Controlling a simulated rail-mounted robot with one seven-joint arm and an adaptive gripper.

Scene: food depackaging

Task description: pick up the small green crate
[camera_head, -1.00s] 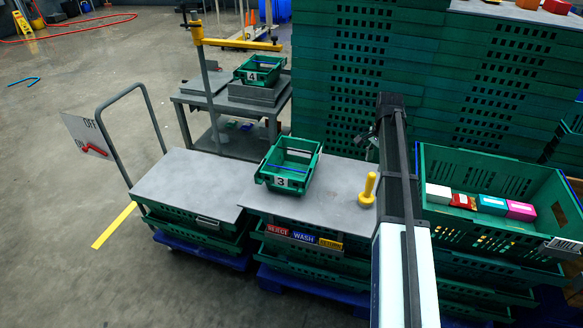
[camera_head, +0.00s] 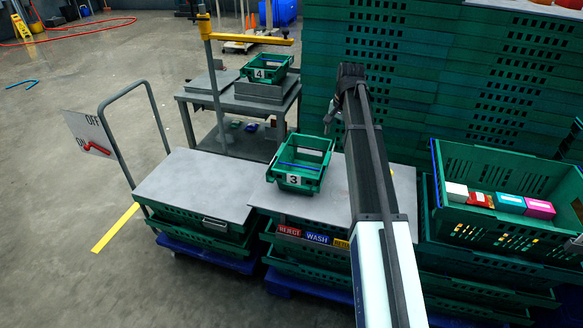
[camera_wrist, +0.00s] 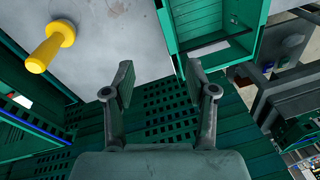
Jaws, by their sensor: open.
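A small green crate marked 3 (camera_head: 299,179) stands upright on a grey board (camera_head: 340,190) in the head view. It appears empty, with a thin blue strip across its inside. A similar small green crate marked 4 (camera_head: 264,69) stands on a grey stand farther back. In the wrist view my gripper (camera_wrist: 159,84) is open, with nothing between its two fingers. A green crate (camera_wrist: 215,28) lies just beyond the right finger there, with its rim partly cut off by the picture edge.
A yellow knobbed peg (camera_wrist: 51,46) stands on the board in the wrist view. A large green crate (camera_head: 505,220) with several coloured boxes is at right. Tall green crate stacks (camera_head: 400,60) rise behind. The left grey board (camera_head: 195,185) is clear.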

